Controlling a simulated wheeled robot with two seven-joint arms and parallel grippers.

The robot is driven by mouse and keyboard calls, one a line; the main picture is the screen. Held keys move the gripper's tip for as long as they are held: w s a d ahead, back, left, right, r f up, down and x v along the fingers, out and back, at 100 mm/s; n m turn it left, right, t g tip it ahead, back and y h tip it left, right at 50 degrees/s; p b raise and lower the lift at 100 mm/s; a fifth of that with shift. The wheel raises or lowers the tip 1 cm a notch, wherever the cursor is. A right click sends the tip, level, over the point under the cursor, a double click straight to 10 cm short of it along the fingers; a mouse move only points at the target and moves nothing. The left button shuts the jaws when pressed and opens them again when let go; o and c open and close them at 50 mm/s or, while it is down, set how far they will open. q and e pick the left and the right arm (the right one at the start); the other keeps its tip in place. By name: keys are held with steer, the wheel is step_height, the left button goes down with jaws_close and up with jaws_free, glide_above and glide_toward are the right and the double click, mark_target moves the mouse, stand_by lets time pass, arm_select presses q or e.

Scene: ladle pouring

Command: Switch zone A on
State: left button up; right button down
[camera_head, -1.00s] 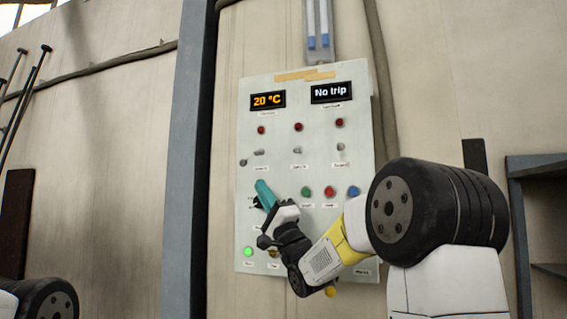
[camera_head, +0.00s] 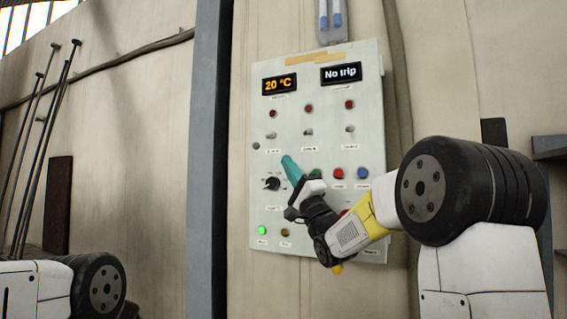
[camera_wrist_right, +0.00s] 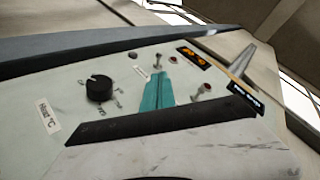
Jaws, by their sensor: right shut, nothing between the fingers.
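The control panel (camera_head: 320,230) carries a row of three toggle switches. The left one (camera_head: 271,135) sits under a dark red lamp (camera_head: 273,114), with the middle switch (camera_head: 308,132) and right switch (camera_head: 350,128) beside it. Their labels are too blurred to read. My right gripper (camera_head: 287,160) is shut and empty, its teal fingertips just below the left and middle switches. In the right wrist view the fingers (camera_wrist_right: 160,88) point towards the left switch (camera_wrist_right: 157,62), with a small apparent gap; contact cannot be told. My left gripper is out of view.
A black rotary knob (camera_head: 272,184) is left of my fingers. Red (camera_head: 338,173) and blue (camera_head: 362,173) buttons are to the right. A green lamp (camera_head: 262,230) is lit at the lower left. The displays read 20 °C (camera_head: 279,84) and No trip (camera_head: 341,74).

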mark_target(276, 142)
steer(key=x, duration=0.8)
steer(key=shift+s+a+r+m+t+h, duration=0.1)
steer(key=shift+m+t+h, duration=0.1)
steer(key=shift+m+h, duration=0.35)
steer(key=shift+s+d+r+m+t+h, duration=0.1)
steer(key=shift+m+t+h, duration=0.1)
steer(key=shift+m+h, duration=0.3)
steer(key=shift+s+a+m+t+h, duration=0.1)
steer(key=shift+m+t+h, duration=0.1)
steer(key=shift+m+h, duration=0.3)
steer(key=shift+s+r+m+h, duration=0.2)
steer(key=shift+m+h, duration=0.85)
steer(key=m+h, duration=0.2)
steer(key=m, duration=0.1)
steer(key=r+m+h, duration=0.1)
steer(key=h, duration=0.1)
steer(key=shift+s+a+r, duration=0.1)
steer(key=shift+s+a, duration=0.15)
steer(key=shift+s, duration=0.05)
steer(key=shift+w, duration=0.15)
steer(key=v, duration=0.8)
steer(key=shift+g, duration=0.3)
